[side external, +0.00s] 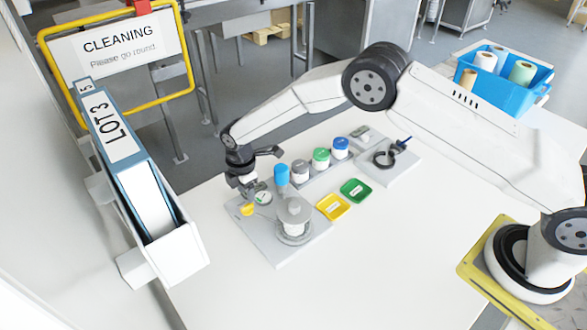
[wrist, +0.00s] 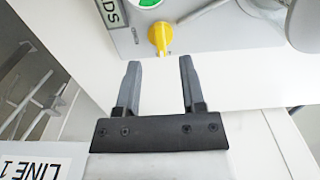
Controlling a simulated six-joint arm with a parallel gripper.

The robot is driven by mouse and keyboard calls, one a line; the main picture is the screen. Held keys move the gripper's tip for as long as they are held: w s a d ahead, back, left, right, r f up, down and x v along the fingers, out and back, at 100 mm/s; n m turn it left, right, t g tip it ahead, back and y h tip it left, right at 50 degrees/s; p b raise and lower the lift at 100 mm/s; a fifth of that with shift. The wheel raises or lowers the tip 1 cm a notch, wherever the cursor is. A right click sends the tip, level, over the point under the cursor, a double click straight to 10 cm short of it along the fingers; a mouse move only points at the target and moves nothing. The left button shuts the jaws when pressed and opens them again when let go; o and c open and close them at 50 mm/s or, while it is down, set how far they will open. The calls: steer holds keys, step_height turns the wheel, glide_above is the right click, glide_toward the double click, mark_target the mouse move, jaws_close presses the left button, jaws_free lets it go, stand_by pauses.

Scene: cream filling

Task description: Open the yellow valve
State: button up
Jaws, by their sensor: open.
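The yellow valve (wrist: 161,38) is a small handle on the grey base plate, seen at the top middle of the wrist view. In the side view the valve (side external: 247,209) sits at the left edge of the grey plate (side external: 280,254). My gripper (wrist: 160,75) is open and empty, with its two fingers pointing toward the valve. The valve lies beyond the fingertips, roughly centred between them and apart from them. In the side view my gripper (side external: 237,182) is just above and behind the valve, and its fingers are hard to make out.
A grey cylindrical machine (side external: 294,218) stands on the plate beside the valve. Blue (side external: 281,174), green and blue-capped containers stand behind. Yellow (side external: 332,206) and green (side external: 356,190) trays lie to the right. A binder in a white holder (side external: 165,255) rises at left. The front table is clear.

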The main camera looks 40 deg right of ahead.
mark_target(248, 205)
steer(key=shift+f, duration=2.4)
jaws_close()
